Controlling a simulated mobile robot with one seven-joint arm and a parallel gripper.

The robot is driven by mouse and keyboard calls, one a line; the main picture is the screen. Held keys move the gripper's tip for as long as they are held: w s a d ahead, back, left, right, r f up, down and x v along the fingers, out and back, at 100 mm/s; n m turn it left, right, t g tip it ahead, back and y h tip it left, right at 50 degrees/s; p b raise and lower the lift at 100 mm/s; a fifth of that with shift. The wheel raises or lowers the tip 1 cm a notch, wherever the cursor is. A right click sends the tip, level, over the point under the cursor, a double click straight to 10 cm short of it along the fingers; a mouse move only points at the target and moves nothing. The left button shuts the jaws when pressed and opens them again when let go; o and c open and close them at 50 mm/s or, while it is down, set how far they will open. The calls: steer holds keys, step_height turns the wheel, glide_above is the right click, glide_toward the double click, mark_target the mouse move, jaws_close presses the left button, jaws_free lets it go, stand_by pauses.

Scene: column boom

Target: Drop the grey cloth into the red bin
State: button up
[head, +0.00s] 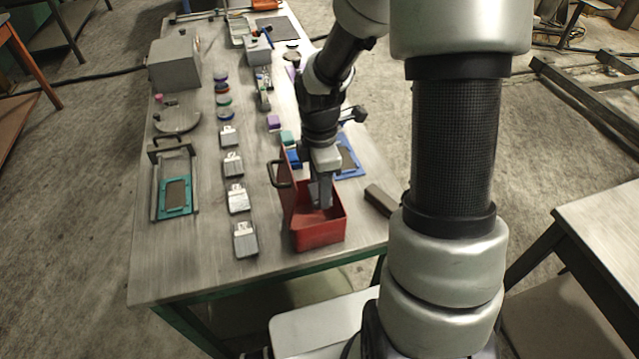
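The red bin (320,236) stands near the front edge of the workbench, right of its middle, with its open top facing up. My gripper (322,198) points down into the bin's opening, and its lower end overlaps the bin's inside. A grey shape shows at the fingertips, but I cannot tell whether it is finger or cloth. I cannot make out the grey cloth for certain anywhere. My wrist hides part of the bin's back.
A row of grey boxes (239,198) runs left of the bin. A teal frame (162,212) lies further left. A blue frame (357,171) lies behind the bin, and a dark brown block (381,200) lies to its right. Bare bench (185,265) shows at the front left.

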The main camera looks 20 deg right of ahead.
steer(key=shift+f, duration=0.1)
steer(key=o, duration=1.1)
steer(key=shift+o, duration=0.2)
step_height(320, 180, up, 17)
steer(key=p, duration=0.1)
steer(key=shift+r, duration=0.2)
steer(key=s+r+m+t, duration=0.2)
steer(key=s+r+m, duration=0.2)
steer(key=s+m, duration=0.3)
steer(key=s+a+r+m+t, duration=0.1)
steer(key=s+r+m+t, duration=0.2)
steer(key=s+m, duration=0.5)
steer(key=r+m, duration=0.1)
steer(key=m, duration=0.2)
steer(key=shift+a+r+t+p, duration=0.15)
steer(key=shift+r+t+p, duration=0.05)
steer(key=shift+t+p, duration=0.15)
